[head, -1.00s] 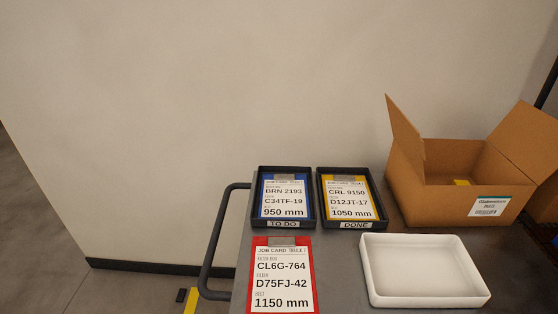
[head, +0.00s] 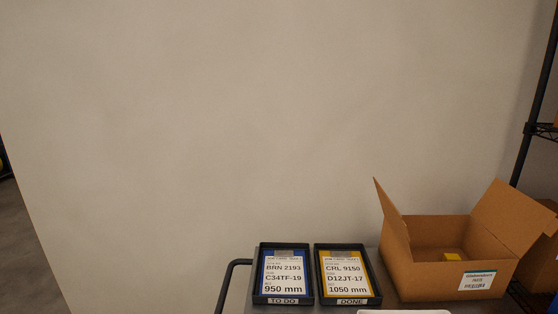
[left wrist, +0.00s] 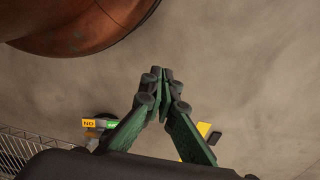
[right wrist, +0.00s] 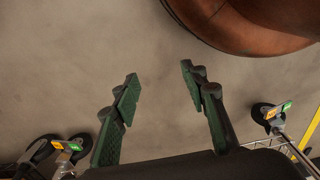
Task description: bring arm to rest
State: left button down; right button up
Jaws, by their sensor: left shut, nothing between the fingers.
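My left gripper (left wrist: 162,82) shows in the left wrist view with its green fingertips together and nothing between them. My right gripper (right wrist: 158,75) shows in the right wrist view with its fingers apart and empty. Both hang over bare floor. Neither gripper is in the head view. In the head view, a blue job card lies in the TO DO tray (head: 284,301) and a yellow job card lies in the DONE tray (head: 342,301). The trays stand side by side on the grey cart top.
An open cardboard box (head: 440,283) with a small yellow thing (head: 453,257) inside stands right of the trays. The rim of a white bin (head: 404,312) shows at the bottom edge. A wire shelf (head: 541,130) is at far right. Caster wheels (right wrist: 265,113) show near the floor.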

jog(key=s+d+f+p, duration=0.3)
jog(key=s+p, duration=0.5)
jog(key=s+d+f+h+p, duration=0.1)
jog(key=s+d+f+p, duration=0.2)
jog(key=s+p, duration=0.6)
jog(key=shift+s+d+f+n, duration=0.2)
jog(key=shift+f+n, duration=0.1)
jog(key=shift+f, duration=0.25)
pick_arm(q)
jog(key=s+a+f, duration=0.3)
jog(key=s, duration=0.6)
jog(key=s+a+f+y, duration=0.1)
jog(key=s+a+f, duration=0.2)
jog(key=s, duration=0.5)
jog(key=shift+s+a+f+m, duration=0.3)
jog(key=shift+s+f, duration=0.05)
jog(key=shift+f, duration=0.3)
pick_arm(e)
jog(key=shift+s+f, duration=0.15)
jog(key=shift+c, duration=0.3)
